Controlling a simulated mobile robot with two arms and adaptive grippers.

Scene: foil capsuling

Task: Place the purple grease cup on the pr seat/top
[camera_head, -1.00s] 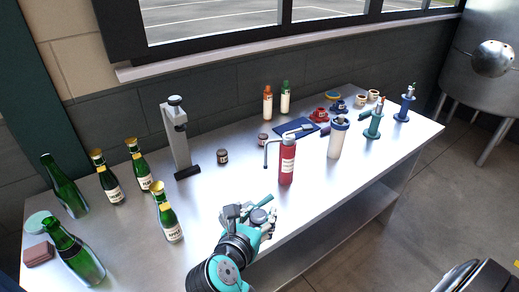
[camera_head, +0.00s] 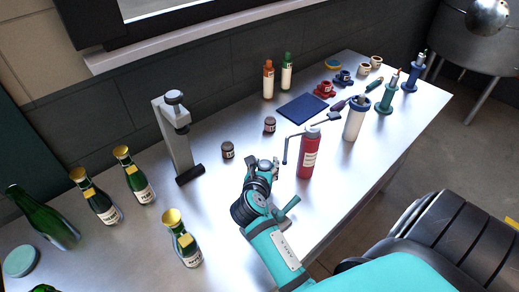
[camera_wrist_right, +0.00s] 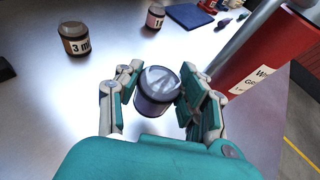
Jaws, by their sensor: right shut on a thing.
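A small dark cup with a purplish-grey body and pale grey top (camera_wrist_right: 157,88) sits between the fingers of my right gripper (camera_wrist_right: 160,95) in the right wrist view. The gripper is shut on it. In the head view my right gripper (camera_head: 264,168) is above the table, left of the red cylinder and in front of two small jars. A grey upright stand (camera_head: 178,145) with a round top (camera_head: 174,97) and a black foot stands farther left. I cannot tell for certain which part is the pr seat. My left gripper is not in view.
A red cylinder with a bent lever (camera_head: 308,158) stands close right of my right gripper. Two small labelled jars (camera_head: 228,151) (camera_head: 270,125) are behind it. Green bottles (camera_head: 134,178) stand left. A blue mat (camera_head: 302,108) and several tools lie at the back right.

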